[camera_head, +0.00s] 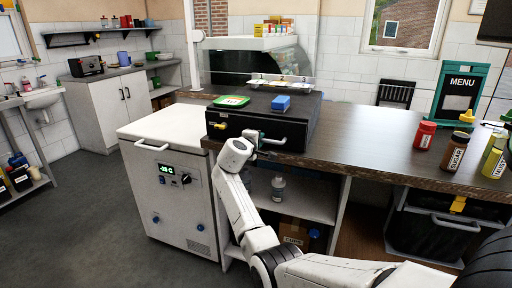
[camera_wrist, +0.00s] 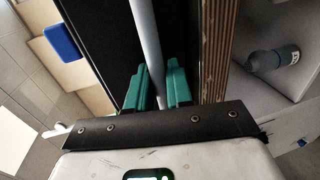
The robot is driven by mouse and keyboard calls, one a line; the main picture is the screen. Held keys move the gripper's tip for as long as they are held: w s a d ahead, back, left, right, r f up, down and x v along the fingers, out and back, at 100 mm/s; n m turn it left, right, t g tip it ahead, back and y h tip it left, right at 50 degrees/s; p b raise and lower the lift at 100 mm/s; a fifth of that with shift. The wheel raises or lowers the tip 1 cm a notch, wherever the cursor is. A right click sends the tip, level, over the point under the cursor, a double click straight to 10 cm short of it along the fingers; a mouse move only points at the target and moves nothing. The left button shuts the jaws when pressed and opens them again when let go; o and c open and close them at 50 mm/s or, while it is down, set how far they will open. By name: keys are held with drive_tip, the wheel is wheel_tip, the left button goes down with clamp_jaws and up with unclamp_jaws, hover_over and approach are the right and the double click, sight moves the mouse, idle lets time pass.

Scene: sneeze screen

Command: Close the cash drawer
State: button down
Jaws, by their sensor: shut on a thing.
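The black cash drawer (camera_head: 240,128) sits on the dark wooden counter, with a grey bar handle (camera_head: 275,140) and a yellow piece on its front. My gripper (camera_head: 262,150) is at the drawer's front, at the handle. In the wrist view, the green fingers of my gripper (camera_wrist: 158,72) are on either side of the grey handle (camera_wrist: 146,30) and shut on it. The dark drawer front (camera_wrist: 105,40) lies just beside the handle. How far the drawer stands out cannot be told clearly.
A green-and-white item (camera_head: 232,101) and a blue block (camera_head: 281,103) lie on top of the drawer unit. A white freezer (camera_head: 165,190) stands left of the counter. Bottles, including a red one (camera_head: 425,135), and a menu board (camera_head: 461,90) stand to the right.

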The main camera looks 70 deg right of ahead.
drive_tip(key=c, duration=1.2)
unclamp_jaws()
drive_tip(key=shift+a, duration=0.15)
drive_tip(key=v, duration=1)
drive_tip(key=shift+a, duration=0.3)
drive_tip(key=shift+p, duration=0.3)
